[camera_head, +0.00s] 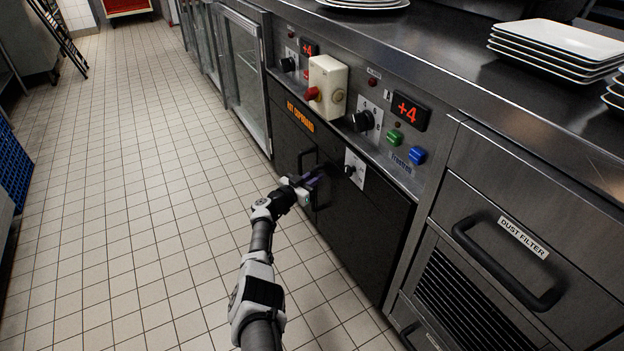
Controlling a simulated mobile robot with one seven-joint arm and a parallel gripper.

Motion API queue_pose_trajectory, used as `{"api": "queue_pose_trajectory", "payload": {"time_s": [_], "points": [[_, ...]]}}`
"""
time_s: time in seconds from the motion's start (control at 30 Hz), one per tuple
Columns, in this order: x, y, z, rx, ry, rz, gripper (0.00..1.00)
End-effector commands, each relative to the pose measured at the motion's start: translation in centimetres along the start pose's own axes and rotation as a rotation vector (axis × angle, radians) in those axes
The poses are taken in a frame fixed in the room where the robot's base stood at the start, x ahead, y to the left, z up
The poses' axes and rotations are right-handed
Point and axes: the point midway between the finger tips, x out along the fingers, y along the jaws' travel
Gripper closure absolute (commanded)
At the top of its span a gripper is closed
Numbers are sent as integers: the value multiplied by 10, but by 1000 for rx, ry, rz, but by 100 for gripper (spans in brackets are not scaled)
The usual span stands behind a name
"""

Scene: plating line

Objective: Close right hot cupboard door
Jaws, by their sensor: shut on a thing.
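The hot cupboard has two black doors below an orange "HOT CUPBOARD" label (300,116). The right door (365,235) appears flush or nearly flush with the cabinet front; I cannot tell whether a small gap is left. The left door (288,140) looks shut, with its dark handle (303,158) near the middle seam. My gripper (312,181) reaches in from the front and is shut on the right door handle (315,202), beside that seam. The fingers and wrist hide part of this handle.
Above the doors are knobs, a cream switch box (327,86) and a red-digit display (408,111). A dust filter drawer (520,240) with a protruding handle is at right. Stacked plates (555,45) stand on the counter. The tiled floor (130,200) at left is clear.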

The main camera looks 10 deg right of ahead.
Motion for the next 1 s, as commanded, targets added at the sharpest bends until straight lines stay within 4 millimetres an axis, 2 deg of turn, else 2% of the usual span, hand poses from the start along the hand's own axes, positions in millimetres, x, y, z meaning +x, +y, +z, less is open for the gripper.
{"api": "queue_pose_trajectory", "payload": {"time_s": [0.1,0.13,0.27,1.0], "points": [[4,0,-4,4,3,-1,100],[4,0,-4,4,3,-1,80],[3,1,-3,4,3,1,64],[0,3,-1,3,-1,6,64]]}}
